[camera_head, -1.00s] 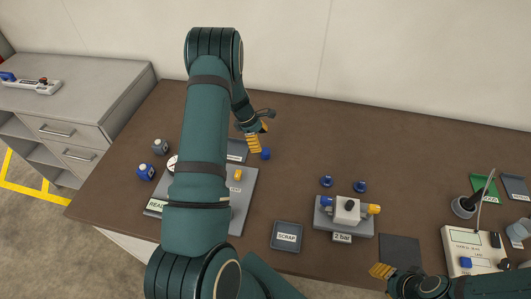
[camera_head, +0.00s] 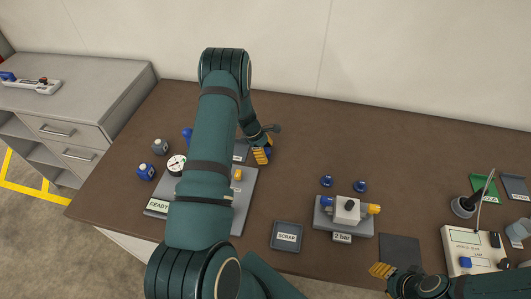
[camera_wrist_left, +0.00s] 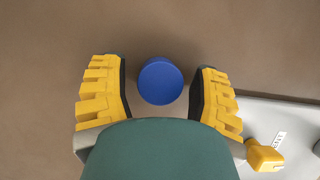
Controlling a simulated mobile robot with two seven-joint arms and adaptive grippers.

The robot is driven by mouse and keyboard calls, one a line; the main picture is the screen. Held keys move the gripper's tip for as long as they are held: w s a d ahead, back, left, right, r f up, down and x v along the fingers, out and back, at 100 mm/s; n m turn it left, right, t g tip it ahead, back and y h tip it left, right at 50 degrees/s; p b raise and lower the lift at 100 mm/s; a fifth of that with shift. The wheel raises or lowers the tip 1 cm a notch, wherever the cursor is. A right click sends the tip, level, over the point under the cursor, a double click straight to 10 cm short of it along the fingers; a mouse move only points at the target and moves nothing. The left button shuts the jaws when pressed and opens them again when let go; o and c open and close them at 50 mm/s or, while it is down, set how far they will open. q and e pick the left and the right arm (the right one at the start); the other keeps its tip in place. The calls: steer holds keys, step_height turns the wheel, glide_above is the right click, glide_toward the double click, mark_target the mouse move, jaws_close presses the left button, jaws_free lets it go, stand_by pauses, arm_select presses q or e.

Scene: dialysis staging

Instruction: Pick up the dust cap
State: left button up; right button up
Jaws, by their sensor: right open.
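A round blue cap (camera_wrist_left: 160,81), which looks like the dust cap, lies on the brown table in the left wrist view. My left gripper (camera_head: 262,155) is open, with one yellow finger on each side of the cap and gaps between. In the head view the cap is mostly hidden by my left gripper. Two other blue caps, one (camera_head: 326,181) and another (camera_head: 360,186), lie behind the grey fixture. My right gripper (camera_head: 382,271) is open and empty at the table's front right, by a dark square mat.
The READY tray (camera_head: 243,208) lies beneath my left arm, with a small yellow part on it. A SCRAP tray (camera_head: 287,236) and the 2 bar fixture (camera_head: 343,214) stand in the middle. The back of the table (camera_head: 340,130) is clear.

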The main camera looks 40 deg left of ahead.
arm_select(q)
steer(key=c, duration=0.4)
steer(key=shift+c, duration=0.2)
steer(key=shift+r, duration=0.15)
